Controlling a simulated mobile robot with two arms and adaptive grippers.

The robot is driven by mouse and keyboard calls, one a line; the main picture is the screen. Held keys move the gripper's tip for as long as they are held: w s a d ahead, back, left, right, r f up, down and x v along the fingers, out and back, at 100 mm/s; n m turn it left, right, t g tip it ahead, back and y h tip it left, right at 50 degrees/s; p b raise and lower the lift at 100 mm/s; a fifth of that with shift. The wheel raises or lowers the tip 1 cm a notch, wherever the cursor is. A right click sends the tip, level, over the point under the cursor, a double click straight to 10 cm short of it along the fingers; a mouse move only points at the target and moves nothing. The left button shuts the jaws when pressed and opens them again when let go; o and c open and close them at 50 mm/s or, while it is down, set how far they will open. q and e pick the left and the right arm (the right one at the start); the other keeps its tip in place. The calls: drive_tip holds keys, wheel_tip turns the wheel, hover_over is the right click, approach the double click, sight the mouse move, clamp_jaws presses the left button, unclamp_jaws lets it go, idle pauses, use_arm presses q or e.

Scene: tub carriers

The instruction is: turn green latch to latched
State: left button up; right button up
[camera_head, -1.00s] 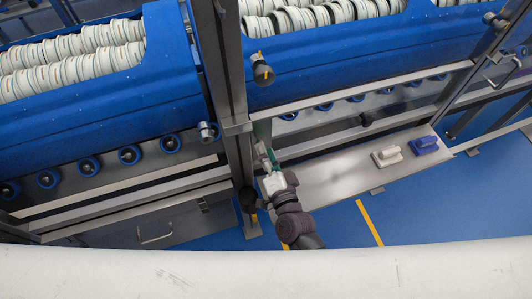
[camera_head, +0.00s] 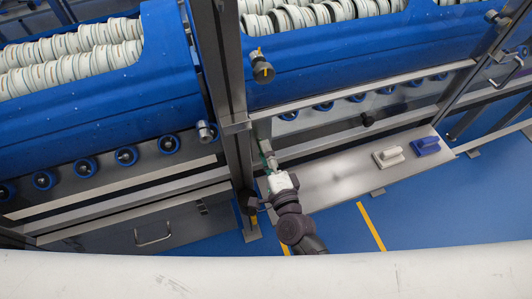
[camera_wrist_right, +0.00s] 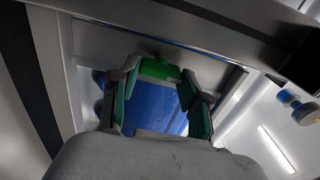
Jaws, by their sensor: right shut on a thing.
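The green latch (camera_wrist_right: 158,69) shows as a bright green piece in the wrist view, between the fingertips of my right gripper (camera_wrist_right: 157,84). The fingers stand on either side of it, and the gripper is shut on it. In the head view my right gripper (camera_head: 267,156) reaches in beside the upright metal post, below the right blue tub. The latch itself is mostly hidden there by the gripper, and its exact angle cannot be told. My left gripper is not in view.
Two blue tubs (camera_head: 100,98) (camera_head: 350,55) filled with white rings stand on roller frames. A metal post (camera_head: 229,110) rises close left of my right gripper. A metal shelf (camera_head: 335,180) to the right bears a white block (camera_head: 387,157) and a blue block (camera_head: 425,146).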

drive_tip(key=o, duration=1.1)
drive_tip(key=shift+o, duration=0.2)
drive_tip(key=v, duration=1.2)
